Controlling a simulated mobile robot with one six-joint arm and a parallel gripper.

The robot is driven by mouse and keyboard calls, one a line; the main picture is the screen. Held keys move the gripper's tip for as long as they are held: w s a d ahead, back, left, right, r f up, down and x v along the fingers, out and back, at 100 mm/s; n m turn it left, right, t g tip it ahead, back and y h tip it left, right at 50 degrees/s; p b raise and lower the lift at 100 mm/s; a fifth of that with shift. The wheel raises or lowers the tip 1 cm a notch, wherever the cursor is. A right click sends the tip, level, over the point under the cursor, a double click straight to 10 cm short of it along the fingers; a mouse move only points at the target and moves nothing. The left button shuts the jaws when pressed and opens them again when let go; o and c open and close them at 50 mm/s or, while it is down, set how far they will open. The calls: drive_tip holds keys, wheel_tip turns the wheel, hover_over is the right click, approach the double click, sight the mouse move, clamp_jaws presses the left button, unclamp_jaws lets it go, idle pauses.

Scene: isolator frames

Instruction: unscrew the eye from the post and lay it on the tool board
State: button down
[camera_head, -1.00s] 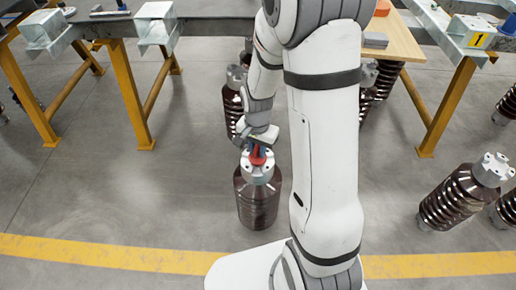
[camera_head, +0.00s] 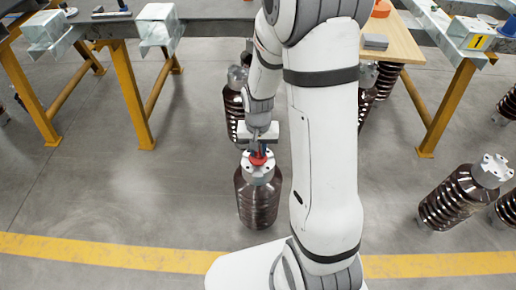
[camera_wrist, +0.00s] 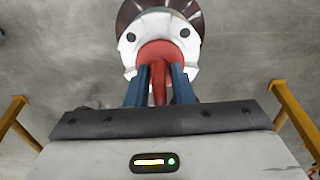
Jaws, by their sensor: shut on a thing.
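The post (camera_head: 257,203) is a dark brown ribbed insulator with a pale metal cap, standing upright on the floor below my arm. The red eye (camera_head: 258,159) sits on top of the cap. In the wrist view the eye (camera_wrist: 159,84) has a round red base against the white cap (camera_wrist: 134,53) and a red upright part. My gripper (camera_wrist: 159,74) has two blue fingers closed on either side of that upright part. It also shows in the head view (camera_head: 260,150), pointing down over the post. The tool board cannot be made out for certain.
A dark bench (camera_head: 215,33) on yellow legs and a wooden-topped table (camera_head: 398,45) are at the back. The floor to the left is clear.

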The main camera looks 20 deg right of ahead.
drive_tip(key=shift+r+p, duration=2.9)
drive_tip(key=shift+r, duration=0.95)
